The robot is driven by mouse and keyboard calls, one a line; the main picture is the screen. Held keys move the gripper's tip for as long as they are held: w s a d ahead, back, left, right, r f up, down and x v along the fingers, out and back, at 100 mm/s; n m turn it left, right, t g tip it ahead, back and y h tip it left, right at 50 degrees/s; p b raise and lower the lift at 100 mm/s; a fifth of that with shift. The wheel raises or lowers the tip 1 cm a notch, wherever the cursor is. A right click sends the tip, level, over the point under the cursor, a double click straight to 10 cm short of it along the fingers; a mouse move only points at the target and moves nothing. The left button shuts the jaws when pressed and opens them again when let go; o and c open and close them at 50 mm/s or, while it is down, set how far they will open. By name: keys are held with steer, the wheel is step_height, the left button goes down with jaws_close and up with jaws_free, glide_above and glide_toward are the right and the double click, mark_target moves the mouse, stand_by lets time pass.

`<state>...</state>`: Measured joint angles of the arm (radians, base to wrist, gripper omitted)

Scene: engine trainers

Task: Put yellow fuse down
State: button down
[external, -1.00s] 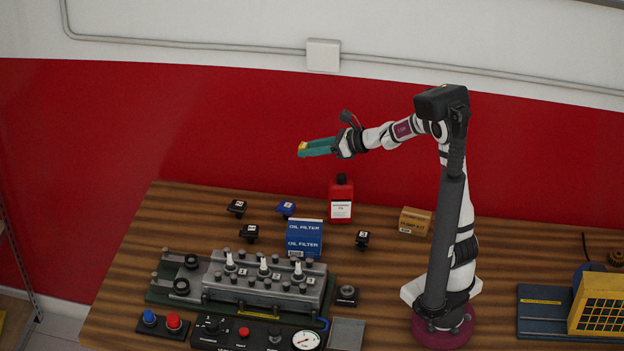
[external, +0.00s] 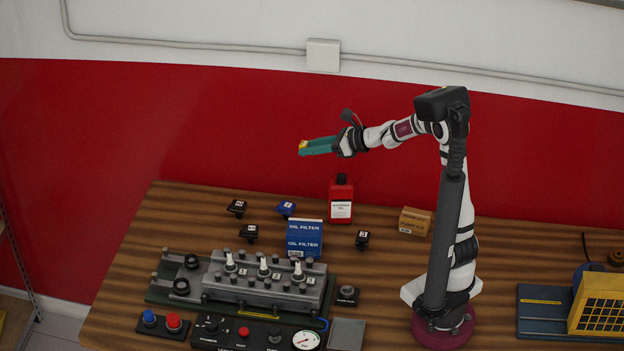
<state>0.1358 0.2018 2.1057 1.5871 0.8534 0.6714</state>
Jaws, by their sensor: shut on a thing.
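My gripper (external: 304,148) has green fingers and points left, held high above the table in front of the red wall band. It is shut on the yellow fuse (external: 303,144), a small yellow piece showing at the fingertips. Most of the fuse is hidden by the fingers. Nothing touches the fuse from below.
The wooden table (external: 150,225) holds a grey engine block (external: 250,287), a blue oil filter box (external: 304,238), a red bottle (external: 341,200), a cardboard box (external: 414,221) and several small dark pieces. A control panel (external: 260,334) is in front. Bare wood shows at far left.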

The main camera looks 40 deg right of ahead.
steer(key=w+a+f+n+g+y, duration=0.1)
steer(key=a+f, duration=0.3)
steer(key=f, duration=0.5)
steer(key=w+a+f+n+y, duration=0.1)
steer(key=w+a+f, duration=0.1)
steer(key=a+f, duration=0.3)
step_height(320, 180, down, 4)
steer(key=shift+w+a+f+g, duration=0.15)
steer(key=shift+w+a+g, duration=0.1)
steer(key=shift+w+g, duration=0.15)
steer(key=shift+d, duration=0.1)
steer(key=w+d, duration=1.4)
step_height(320, 180, down, 11)
steer(key=shift+f, duration=0.1)
